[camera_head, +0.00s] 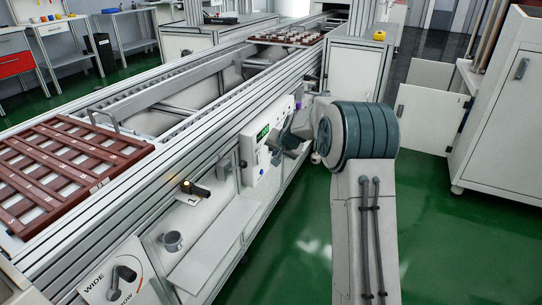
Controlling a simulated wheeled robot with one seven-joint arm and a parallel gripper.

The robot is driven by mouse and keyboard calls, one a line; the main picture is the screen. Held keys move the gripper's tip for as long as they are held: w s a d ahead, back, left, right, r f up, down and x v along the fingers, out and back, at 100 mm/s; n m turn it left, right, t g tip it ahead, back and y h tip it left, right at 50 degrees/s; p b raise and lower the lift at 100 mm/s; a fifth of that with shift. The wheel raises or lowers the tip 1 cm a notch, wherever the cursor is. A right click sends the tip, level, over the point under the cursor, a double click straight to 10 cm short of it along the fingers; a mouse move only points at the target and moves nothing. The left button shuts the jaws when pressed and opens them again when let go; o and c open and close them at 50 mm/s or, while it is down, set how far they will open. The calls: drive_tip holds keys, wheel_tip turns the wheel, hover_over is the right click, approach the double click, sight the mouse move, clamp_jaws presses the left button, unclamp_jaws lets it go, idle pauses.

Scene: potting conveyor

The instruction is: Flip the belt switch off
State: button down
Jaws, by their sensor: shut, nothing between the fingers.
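A white control box (254,163) with a lit green display (262,134) is mounted on the near side of the conveyor. My arm reaches in from the right, and my gripper (279,152) is in front of the right part of this box. The fingers are small and partly hidden by my wrist, and they look shut and empty. Whether they touch the box cannot be told. The belt switch is not clearly seen; the right part of the box is behind my gripper. A black knob (243,163) sticks out at the box's left edge.
A knob panel marked WIDE (104,291) is at lower left. A brown tray (128,150) lies on the conveyor. Green floor (430,215) is clear at right.

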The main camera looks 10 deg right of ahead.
drive_tip(key=s+r+p, duration=0.2)
drive_tip(key=s+r, duration=0.2)
drive_tip(key=r, duration=0.4)
drive_tip(key=shift+a, duration=0.4)
drive_tip(key=shift+r, duration=0.1)
